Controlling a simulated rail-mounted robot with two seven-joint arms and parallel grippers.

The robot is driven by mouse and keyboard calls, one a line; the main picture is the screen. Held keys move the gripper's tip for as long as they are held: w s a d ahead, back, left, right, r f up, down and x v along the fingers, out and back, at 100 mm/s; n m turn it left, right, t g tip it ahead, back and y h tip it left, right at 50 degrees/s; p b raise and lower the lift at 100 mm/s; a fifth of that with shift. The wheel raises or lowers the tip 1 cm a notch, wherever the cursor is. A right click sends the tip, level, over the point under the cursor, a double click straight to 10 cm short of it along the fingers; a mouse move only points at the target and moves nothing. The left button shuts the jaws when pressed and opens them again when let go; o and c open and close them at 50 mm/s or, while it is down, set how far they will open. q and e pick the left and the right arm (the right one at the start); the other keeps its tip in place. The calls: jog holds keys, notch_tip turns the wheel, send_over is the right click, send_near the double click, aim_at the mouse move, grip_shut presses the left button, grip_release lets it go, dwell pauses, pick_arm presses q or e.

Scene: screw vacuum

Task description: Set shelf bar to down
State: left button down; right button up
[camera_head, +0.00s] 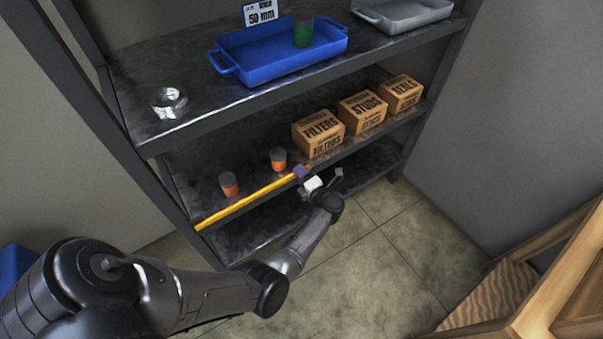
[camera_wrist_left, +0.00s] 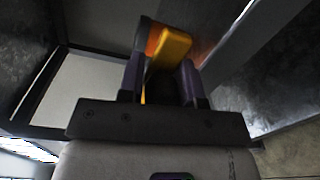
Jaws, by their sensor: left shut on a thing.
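The yellow shelf bar (camera_head: 245,203) runs along the front edge of the middle shelf, from the left post to near the middle. My left gripper (camera_head: 303,173) is at the bar's right end, shut on it. In the left wrist view, the purple fingers of the left gripper (camera_wrist_left: 160,80) stand on either side of the bar (camera_wrist_left: 172,47). Most of the bar is hidden in that view. My right gripper is not in view.
Two orange canisters (camera_head: 278,159) (camera_head: 229,184) stand behind the bar. Cardboard boxes (camera_head: 318,134) stand further right. The upper shelf holds a blue tray (camera_head: 240,75), a grey tray (camera_head: 405,14) and a silver roll (camera_head: 168,102).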

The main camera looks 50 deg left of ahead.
pick_arm(q)
jog(key=shift+s+f, duration=0.15)
jog(key=shift+f, duration=0.6)
jog(key=c, duration=1.2)
grip_release()
jog(key=shift+c, duration=0.2)
jog(key=o, duration=0.4)
jog(key=shift+r, duration=0.2)
jog(key=shift+d+r, duration=0.15)
jog(key=shift+d, duration=0.35)
jog(key=d, duration=0.6)
jog(key=shift+s+d+p, duration=0.2)
jog(key=shift+d+p, duration=0.1)
jog(key=shift+p, duration=0.05)
